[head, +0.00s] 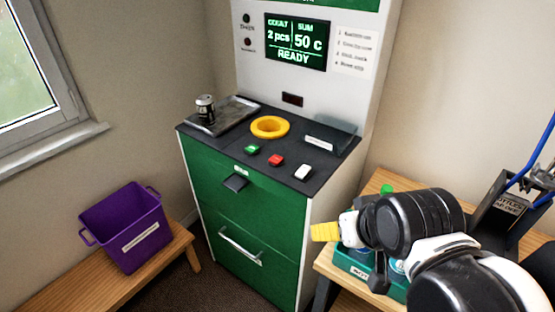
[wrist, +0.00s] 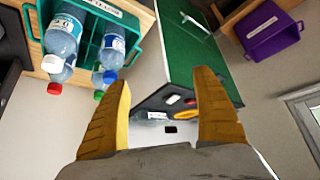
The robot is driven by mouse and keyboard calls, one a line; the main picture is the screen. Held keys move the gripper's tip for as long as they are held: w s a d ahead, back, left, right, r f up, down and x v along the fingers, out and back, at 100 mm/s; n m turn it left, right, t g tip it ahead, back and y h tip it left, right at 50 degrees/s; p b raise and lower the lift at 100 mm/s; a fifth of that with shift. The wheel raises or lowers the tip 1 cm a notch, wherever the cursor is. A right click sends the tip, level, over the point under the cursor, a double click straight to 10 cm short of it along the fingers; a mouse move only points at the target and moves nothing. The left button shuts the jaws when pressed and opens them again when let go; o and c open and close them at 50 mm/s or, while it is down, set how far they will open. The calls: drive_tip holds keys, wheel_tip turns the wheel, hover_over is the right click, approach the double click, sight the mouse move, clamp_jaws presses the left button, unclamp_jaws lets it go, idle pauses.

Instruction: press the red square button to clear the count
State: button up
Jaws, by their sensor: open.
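The red square button (head: 276,160) is on the dark sloping counter of the green and white machine, between a green button (head: 252,149) and a white button (head: 303,172). In the wrist view, the red button (wrist: 190,101) is small, next to the right finger. The screen (head: 296,42) reads 2 pcs, 50 c and READY. My gripper (head: 325,232) is at the machine's right front, lower than the counter and apart from the button. Its yellow fingers stand open and empty in the wrist view (wrist: 163,75).
A can (head: 205,108) stands on a tray at the counter's left. A purple bin (head: 126,226) sits on a bench at left. A green crate (wrist: 138,50) of bottles is beside my gripper.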

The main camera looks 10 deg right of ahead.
clamp_jaws()
idle(0.3)
idle(1.1)
